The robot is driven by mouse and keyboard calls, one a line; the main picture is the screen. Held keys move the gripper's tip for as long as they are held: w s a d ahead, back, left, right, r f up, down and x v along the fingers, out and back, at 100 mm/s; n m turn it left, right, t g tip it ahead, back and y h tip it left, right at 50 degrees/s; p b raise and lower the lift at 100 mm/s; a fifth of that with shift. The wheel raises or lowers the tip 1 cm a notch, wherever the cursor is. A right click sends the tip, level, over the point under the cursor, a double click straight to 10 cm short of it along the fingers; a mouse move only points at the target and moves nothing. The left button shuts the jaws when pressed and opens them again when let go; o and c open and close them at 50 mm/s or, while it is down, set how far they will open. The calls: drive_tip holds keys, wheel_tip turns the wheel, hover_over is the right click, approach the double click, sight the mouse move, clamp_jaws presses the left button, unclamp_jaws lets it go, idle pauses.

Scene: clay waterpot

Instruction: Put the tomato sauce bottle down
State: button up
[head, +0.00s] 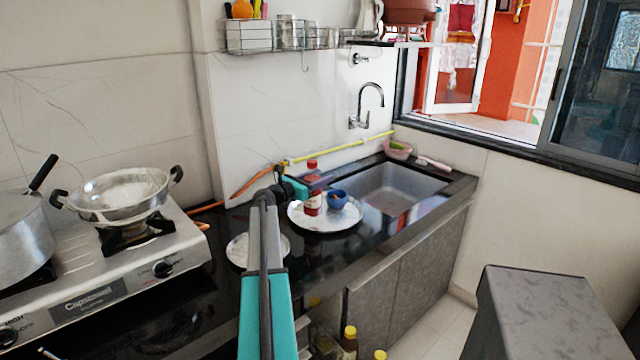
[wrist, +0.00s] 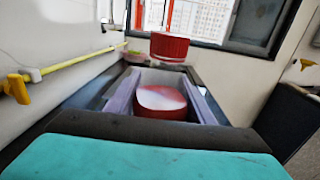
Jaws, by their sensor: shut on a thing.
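The tomato sauce bottle (head: 312,204) has a red cap and a dark red body. It is upright above or on the left part of a white plate (head: 325,226) on the dark counter; I cannot tell whether its base touches the plate. My gripper (head: 307,187), teal and black, is shut on the bottle's side. A small blue bowl (head: 338,198) is on the plate just right of the bottle. In the wrist view, the bottle's red cap (wrist: 169,46) and red body (wrist: 162,103) show ahead of the teal gripper part.
A second pale plate (head: 243,250) lies to the left, partly behind my arm. The sink (head: 400,188) is to the right. A stove with a pan (head: 120,190) is at the left. A yellow hose (head: 345,146) runs along the wall.

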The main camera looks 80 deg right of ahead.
drive_tip(key=shift+w+d, duration=0.2)
drive_tip(key=shift+d, duration=0.5)
drive_tip(key=shift+w+d, duration=0.15)
drive_tip(key=shift+d, duration=0.5)
drive_tip(key=shift+f, duration=0.1)
drive_tip(key=shift+f+p, duration=0.4)
drive_tip(key=shift+f, duration=1.4)
drive_tip(key=o, duration=1.6)
drive_tip(key=shift+c, duration=0.2)
drive_tip(key=b+v, duration=0.1)
drive_tip(key=v, duration=1.1)
drive_tip(key=shift+a, duration=0.1)
